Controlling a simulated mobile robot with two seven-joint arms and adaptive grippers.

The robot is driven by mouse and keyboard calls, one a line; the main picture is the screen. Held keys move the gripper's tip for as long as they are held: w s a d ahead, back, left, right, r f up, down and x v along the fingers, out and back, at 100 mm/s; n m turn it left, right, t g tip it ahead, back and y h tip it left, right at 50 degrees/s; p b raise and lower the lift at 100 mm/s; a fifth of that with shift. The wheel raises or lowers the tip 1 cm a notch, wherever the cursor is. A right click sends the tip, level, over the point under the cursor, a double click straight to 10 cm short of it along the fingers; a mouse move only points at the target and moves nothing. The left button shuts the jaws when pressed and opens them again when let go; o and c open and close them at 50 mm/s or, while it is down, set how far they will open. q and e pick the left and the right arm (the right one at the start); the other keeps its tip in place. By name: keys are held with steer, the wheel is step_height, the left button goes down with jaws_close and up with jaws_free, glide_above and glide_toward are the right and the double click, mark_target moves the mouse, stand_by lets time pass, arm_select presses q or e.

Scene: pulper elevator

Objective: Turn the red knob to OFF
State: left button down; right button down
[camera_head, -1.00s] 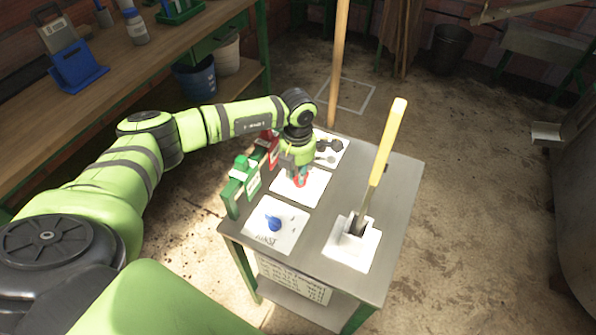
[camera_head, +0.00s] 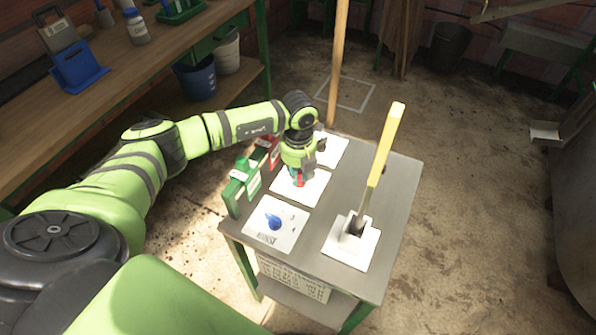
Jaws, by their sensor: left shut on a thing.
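The red knob (camera_head: 299,181) sits on a white panel (camera_head: 311,191) in the middle of the grey metal cart top. My left gripper (camera_head: 298,176) points down over it from above, shut on the knob. The fingers and wrist hide most of the knob, so its pointer and the OFF marking cannot be read. My right gripper is not in view.
A blue knob (camera_head: 273,221) is on a nearer white panel. A yellow-handled lever (camera_head: 385,150) stands upright on the right of the cart (camera_head: 398,215). Green (camera_head: 243,182) and red boxes line the left edge. A wooden pole rises behind.

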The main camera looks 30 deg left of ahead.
mark_target(300, 177)
arm_select(q)
steer(key=n+p, duration=0.1)
steer(key=n, duration=0.2)
steer(key=shift+d+r+n, duration=0.1)
steer(key=shift+r+n, duration=0.05)
steer(key=shift+n, duration=0.15)
steer(key=shift+d+n+p, duration=0.1)
steer(key=shift+n+p, duration=0.4)
steer(key=shift+n, duration=1.4)
steer(key=c, duration=1.2)
jaws_free()
step_height(300, 177, up, 12)
